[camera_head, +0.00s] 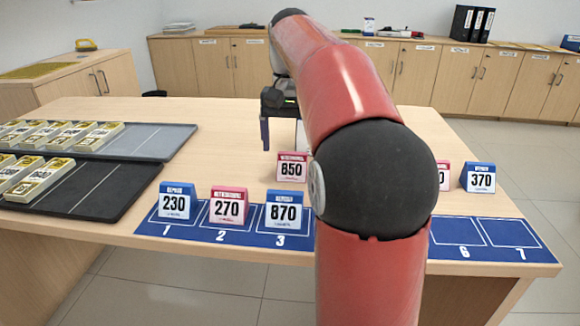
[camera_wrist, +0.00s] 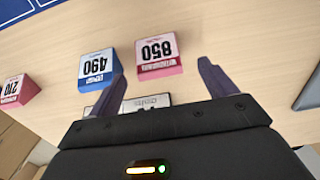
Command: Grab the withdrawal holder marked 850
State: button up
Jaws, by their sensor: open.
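The pink withdrawal holder marked 850 (camera_head: 291,170) stands upright on the counter behind the blue numbered mat. In the wrist view the 850 holder (camera_wrist: 158,57) appears upside down, just beyond and between my fingertips, apart from them. My gripper (camera_head: 282,140) is open and empty above the counter, behind the 850 holder in the head view. Its two fingers also frame the wrist view (camera_wrist: 165,78). A blue holder marked 490 (camera_wrist: 98,70) stands beside the 850 holder, near one finger. A pink holder marked 210 (camera_wrist: 18,90) is farther left there.
Holders 230 (camera_head: 175,201), 270 (camera_head: 228,207) and 870 (camera_head: 284,212) stand on mat slots 1 to 3. Slots 6 and 7 of the mat (camera_head: 545,256) look empty. Holder 370 (camera_head: 478,178) stands right. Trays of banknote bundles lie left. My arm hides the middle.

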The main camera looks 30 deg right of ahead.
aim_at(293, 158)
notch_tip(293, 158, down, 5)
jog(key=shift+s+d+b, duration=0.1)
jog(key=shift+b, duration=0.35)
jog(key=c, duration=1.1)
jog(key=shift+r, duration=0.2)
